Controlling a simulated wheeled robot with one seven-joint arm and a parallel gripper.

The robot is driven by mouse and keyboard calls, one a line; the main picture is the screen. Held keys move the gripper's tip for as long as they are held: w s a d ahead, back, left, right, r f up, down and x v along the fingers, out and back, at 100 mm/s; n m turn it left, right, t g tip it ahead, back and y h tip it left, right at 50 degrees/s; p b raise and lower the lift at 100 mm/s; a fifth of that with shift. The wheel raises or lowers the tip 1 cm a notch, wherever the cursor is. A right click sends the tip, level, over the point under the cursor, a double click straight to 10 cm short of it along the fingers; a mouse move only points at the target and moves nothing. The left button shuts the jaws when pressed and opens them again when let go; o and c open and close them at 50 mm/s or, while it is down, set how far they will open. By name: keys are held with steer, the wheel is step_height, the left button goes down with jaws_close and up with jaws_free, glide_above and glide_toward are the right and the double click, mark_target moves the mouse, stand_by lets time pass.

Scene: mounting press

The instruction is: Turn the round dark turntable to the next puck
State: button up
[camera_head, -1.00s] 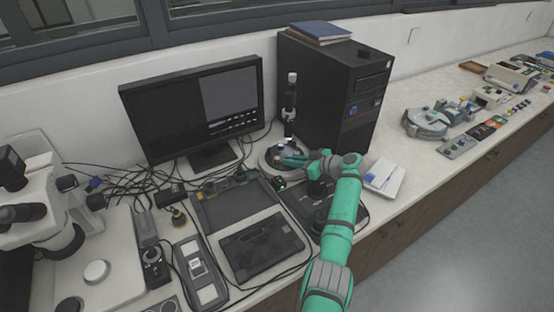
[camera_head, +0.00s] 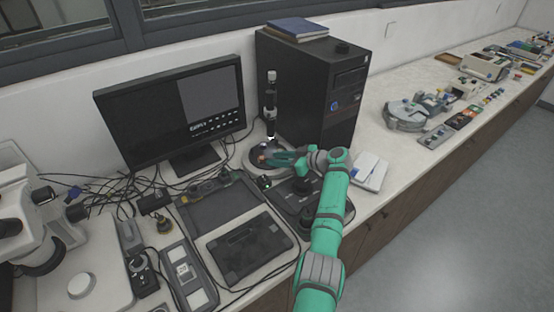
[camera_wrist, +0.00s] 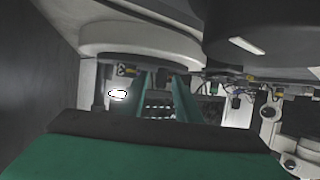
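The round dark turntable (camera_head: 256,158) shows in the head view on a pale round base, under an upright black-and-silver scope (camera_head: 270,105) between the monitor and the black computer tower. My gripper (camera_head: 268,160) reaches over its front right part from the right, its green fingers low at the disc. Contact cannot be made out. In the wrist view the two green fingers (camera_wrist: 166,98) stand apart with a gap between them, and I see nothing held. A pale round disc with a dark underside (camera_wrist: 140,42) lies close above them there. The pucks are too small or hidden to tell.
The black computer tower (camera_head: 305,95) stands close behind the turntable, and the monitor (camera_head: 170,110) to its left. A black device (camera_head: 300,198) lies under my arm. Cables (camera_head: 120,190) and flat dark boxes (camera_head: 245,247) crowd the left. A white box (camera_head: 369,171) lies at right.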

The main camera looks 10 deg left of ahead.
steer(key=v, duration=1.1)
steer(key=shift+w, duration=0.1)
